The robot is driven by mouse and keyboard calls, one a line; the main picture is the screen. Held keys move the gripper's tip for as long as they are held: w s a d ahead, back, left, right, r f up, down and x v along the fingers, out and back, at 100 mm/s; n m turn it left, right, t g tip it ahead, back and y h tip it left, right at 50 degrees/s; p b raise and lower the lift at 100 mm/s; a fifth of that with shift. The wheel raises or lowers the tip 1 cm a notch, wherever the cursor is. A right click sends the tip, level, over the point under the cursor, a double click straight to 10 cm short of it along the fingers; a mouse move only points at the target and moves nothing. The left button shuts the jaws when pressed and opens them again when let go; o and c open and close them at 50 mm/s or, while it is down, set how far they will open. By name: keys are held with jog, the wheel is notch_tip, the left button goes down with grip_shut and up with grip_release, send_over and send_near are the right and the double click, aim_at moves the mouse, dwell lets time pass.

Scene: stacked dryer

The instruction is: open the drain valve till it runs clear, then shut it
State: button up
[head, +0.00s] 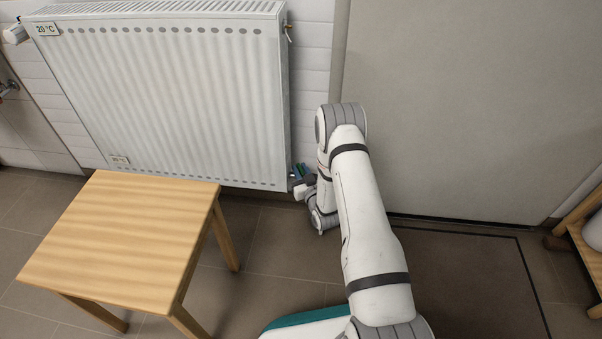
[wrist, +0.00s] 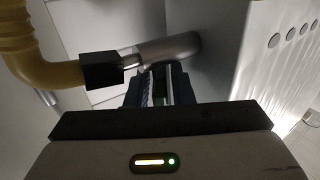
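The drain valve shows in the wrist view as a silver metal cylinder (wrist: 170,48) with a black collar (wrist: 101,70) and a thick yellow hose (wrist: 35,62) on its left. My gripper (wrist: 163,75) is right below the metal cylinder, its dark blue fingers close together. A narrow greenish piece shows between the fingers; I cannot tell whether they are clamped on it. In the head view my gripper (head: 302,172) is at the radiator's lower right corner, and my arm hides most of the valve area. No running water is visible.
The white radiator (head: 170,95) hangs on the tiled wall. A wooden stool (head: 120,230) stands in front of it on the left. A grey panel (head: 465,100) is to the right, and a wooden shelf (head: 580,245) is at the right edge. Tiled floor is free between stool and arm.

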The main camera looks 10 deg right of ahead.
jog(key=shift+w, duration=0.1)
jog(key=shift+c, duration=0.5)
grip_shut()
jog(key=shift+a, duration=0.1)
jog(key=shift+m+h, duration=1.2)
jog(key=shift+h, duration=0.7)
jog(key=shift+m+h, duration=1.6)
jog(key=shift+h, duration=0.8)
jog(key=shift+g+h, duration=0.3)
jog(key=shift+o, duration=0.5)
grip_release()
